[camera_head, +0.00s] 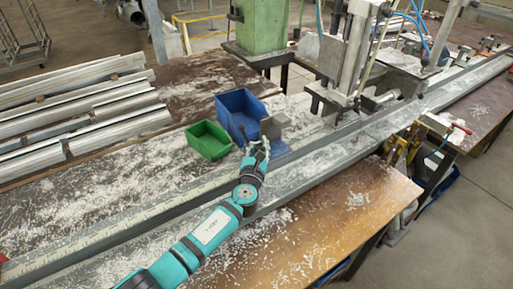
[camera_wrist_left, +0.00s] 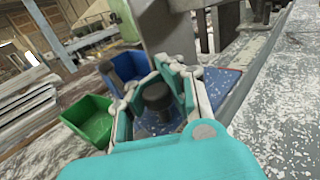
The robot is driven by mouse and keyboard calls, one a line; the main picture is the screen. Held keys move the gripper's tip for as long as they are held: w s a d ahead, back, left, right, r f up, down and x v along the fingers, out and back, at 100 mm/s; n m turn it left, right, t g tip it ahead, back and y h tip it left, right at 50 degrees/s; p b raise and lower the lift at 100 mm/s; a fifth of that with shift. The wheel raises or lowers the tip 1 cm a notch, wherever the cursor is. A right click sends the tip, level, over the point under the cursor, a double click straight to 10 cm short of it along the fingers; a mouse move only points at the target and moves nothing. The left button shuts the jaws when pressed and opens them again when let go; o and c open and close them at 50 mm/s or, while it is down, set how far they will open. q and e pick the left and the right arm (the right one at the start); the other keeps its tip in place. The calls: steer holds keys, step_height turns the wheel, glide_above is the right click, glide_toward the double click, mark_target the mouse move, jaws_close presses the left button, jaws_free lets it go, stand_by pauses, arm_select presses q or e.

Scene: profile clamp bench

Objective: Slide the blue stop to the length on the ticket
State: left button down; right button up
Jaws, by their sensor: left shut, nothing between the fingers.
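The blue stop (camera_head: 281,149) sits on the long grey rail (camera_head: 345,150) near the middle of the head view. An upright grey plate (camera_head: 273,127) stands at it. In the left wrist view the stop's speckled blue base (camera_wrist_left: 222,82) lies beyond the fingers, with a dark round knob (camera_wrist_left: 157,97) in view between them. My left gripper (camera_head: 260,145) is at the stop's left side, its fingers (camera_wrist_left: 172,72) close by the knob. It is shut with nothing held; contact with the stop cannot be told. My right gripper and a readable ticket are not in view.
A green bin (camera_head: 209,140) and a blue bin (camera_head: 240,115) stand behind the rail, close to the left gripper. Metal profiles (camera_head: 75,105) lie at the left. A clamp machine (camera_head: 350,55) stands over the rail farther right. White shavings cover the bench.

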arm_select(q)
steer(key=c, duration=2.1)
jaws_free()
steer(key=shift+s+d+f+h, duration=0.15)
steer(key=shift+d, duration=0.2)
steer(key=shift+s+d+f+h, duration=0.15)
steer(key=shift+d, duration=0.2)
steer(key=o, duration=1)
steer(key=shift+s+d+r, duration=0.15)
steer(key=shift+c, duration=0.2)
steer(key=shift+r, duration=0.1)
steer(key=shift+a+r, duration=0.1)
steer(key=shift+a, duration=0.1)
steer(key=shift+s+a, duration=0.15)
steer(key=shift+s, duration=0.25)
steer(key=v, duration=1.1)
